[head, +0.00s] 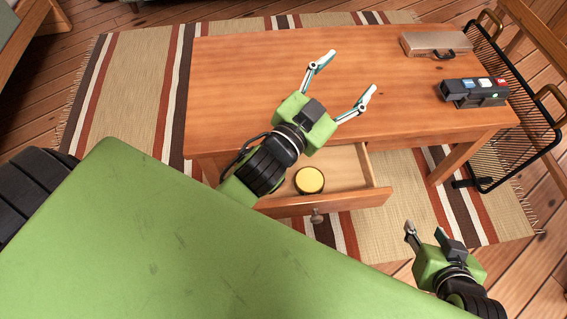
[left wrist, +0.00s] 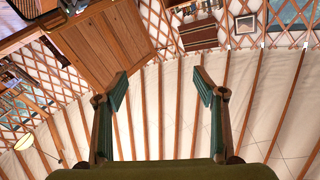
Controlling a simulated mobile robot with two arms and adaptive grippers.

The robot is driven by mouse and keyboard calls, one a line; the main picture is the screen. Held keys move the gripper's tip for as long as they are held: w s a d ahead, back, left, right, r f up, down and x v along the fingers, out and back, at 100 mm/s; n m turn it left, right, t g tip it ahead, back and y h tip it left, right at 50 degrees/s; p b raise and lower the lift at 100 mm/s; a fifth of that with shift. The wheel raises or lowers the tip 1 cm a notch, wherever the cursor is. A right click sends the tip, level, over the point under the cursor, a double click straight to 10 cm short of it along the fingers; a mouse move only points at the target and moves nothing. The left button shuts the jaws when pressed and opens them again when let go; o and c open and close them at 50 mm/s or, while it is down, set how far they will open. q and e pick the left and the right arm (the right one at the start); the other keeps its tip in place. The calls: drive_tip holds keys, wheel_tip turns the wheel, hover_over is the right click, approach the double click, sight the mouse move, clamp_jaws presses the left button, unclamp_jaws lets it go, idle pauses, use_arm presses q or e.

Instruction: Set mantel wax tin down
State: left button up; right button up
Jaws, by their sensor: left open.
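The wax tin (head: 309,180), round with a yellow top and dark side, sits in the open drawer (head: 350,201) of the wooden table (head: 235,85). My left gripper (head: 352,72) is open and empty above the tabletop, apart from the tin, with its fingers pointing up and right in the head view. In the left wrist view its fingers (left wrist: 160,76) stand wide apart with nothing between them. No tin shows in the left wrist view.
A tan case (head: 434,43) and a dark device with coloured buttons (head: 474,92) are on the table's right end. A black wire rack (head: 512,110) stands to its right. The table's left and middle are clear. A striped rug (head: 135,85) lies below.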

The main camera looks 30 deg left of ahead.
use_arm(q)
drive_tip(key=s+a+f+n+g+y, duration=0.1)
drive_tip(key=s+a+f+n+g, duration=0.1)
drive_tip(key=s+f, duration=0.5)
drive_tip(key=s+a+f+n+g+y, duration=0.1)
drive_tip(key=s+a+f+g, duration=0.3)
drive_tip(key=s+f+g, duration=0.3)
wheel_tip(320, 180, down, 5)
drive_tip(key=shift+s+a+f+n, duration=0.15)
drive_tip(key=shift+f+n, duration=0.05)
drive_tip(key=shift+n, duration=0.2)
